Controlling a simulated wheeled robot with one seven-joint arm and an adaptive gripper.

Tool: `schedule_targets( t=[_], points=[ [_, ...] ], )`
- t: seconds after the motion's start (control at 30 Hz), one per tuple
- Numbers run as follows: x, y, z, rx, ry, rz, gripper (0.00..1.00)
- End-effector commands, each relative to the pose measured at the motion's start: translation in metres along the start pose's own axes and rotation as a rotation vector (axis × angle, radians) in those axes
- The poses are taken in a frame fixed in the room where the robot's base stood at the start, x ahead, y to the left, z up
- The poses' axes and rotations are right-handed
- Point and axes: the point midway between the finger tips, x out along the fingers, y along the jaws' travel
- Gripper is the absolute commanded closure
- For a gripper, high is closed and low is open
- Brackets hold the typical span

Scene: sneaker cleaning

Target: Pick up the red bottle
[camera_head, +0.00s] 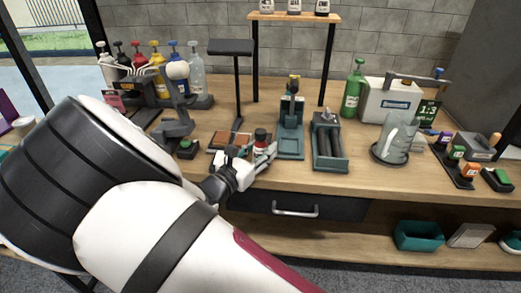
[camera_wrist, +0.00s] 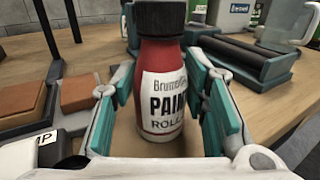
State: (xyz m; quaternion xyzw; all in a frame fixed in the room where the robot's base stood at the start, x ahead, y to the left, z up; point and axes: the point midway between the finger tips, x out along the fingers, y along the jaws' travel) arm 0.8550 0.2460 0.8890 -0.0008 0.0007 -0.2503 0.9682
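The red bottle (camera_wrist: 158,80) stands upright on the wooden table. It has a black cap and a white label with the word "PAINT". My gripper (camera_wrist: 163,100) has its two teal-padded fingers on either side of the bottle, spread apart and open. I cannot see firm contact with the bottle. In the head view, my gripper (camera_head: 257,157) reaches over the table's front edge, and the bottle (camera_head: 261,134) shows only its upper part, the rest hidden by the fingers.
Brown blocks on a tray (camera_head: 228,140) lie just left of the bottle. A teal stand (camera_head: 291,142) and a teal roller holder (camera_head: 329,150) stand to the right. A green bottle (camera_head: 353,90) and a glass jug (camera_head: 396,138) stand further right. Pump bottles fill the back left.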

Motion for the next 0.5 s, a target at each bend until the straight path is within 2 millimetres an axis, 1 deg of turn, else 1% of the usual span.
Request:
schedule_targets(
  t=[0.03,0.07,0.1,0.37,0.5],
  points=[
    [-0.0002,0.0001,0.0001,0.0,0.0,0.0,0.78],
    [-0.0002,0.0001,0.0001,0.0,0.0,0.0,0.85],
    [-0.0002,0.0001,0.0001,0.0,0.0,0.0,0.94],
    [-0.0002,0.0,0.0005,0.001,-0.001,0.0,0.95],
    [-0.0002,0.0001,0.0041,0.002,0.0,0.0,0.95]
  ],
)
